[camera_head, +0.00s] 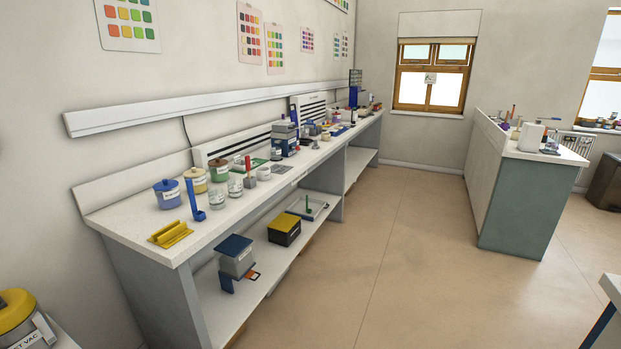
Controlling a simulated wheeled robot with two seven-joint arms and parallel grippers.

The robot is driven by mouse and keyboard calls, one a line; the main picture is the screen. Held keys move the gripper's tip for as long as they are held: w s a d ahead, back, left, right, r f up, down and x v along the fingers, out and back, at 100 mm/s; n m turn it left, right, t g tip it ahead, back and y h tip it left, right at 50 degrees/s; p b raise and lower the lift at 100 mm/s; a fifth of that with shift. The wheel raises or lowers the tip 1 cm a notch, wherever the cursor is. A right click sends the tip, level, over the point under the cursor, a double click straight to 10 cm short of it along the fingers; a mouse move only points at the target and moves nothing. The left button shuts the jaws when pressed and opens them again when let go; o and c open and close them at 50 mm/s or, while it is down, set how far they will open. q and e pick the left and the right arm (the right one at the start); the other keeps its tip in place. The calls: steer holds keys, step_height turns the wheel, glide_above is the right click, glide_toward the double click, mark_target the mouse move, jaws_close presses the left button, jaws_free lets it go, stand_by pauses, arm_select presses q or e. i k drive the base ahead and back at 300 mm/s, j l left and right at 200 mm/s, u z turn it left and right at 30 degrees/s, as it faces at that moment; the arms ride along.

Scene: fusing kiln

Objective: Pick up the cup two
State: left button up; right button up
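I cannot tell which vessel is cup two. On the long white bench (165,247) at the left stand two small clear glass vessels, one (217,198) beside a blue upright holder (194,200) and one (235,187) a little behind it. A small white cup (264,173) stands farther back, to the right of a grey block with a red top (249,176). Neither gripper is in view.
The lower shelf (255,288) holds boxes. Open floor (400,240) lies right of the bench, before a green-ended counter (519,210).

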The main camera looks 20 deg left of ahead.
mark_target(234, 185)
steer(key=i+u, duration=0.1)
steer(key=i, duration=0.55)
steer(key=i+l+u, duration=0.15)
steer(key=i, duration=0.5)
steer(key=i+l+u, duration=0.1)
steer(key=i, duration=0.55)
steer(key=l, duration=0.1)
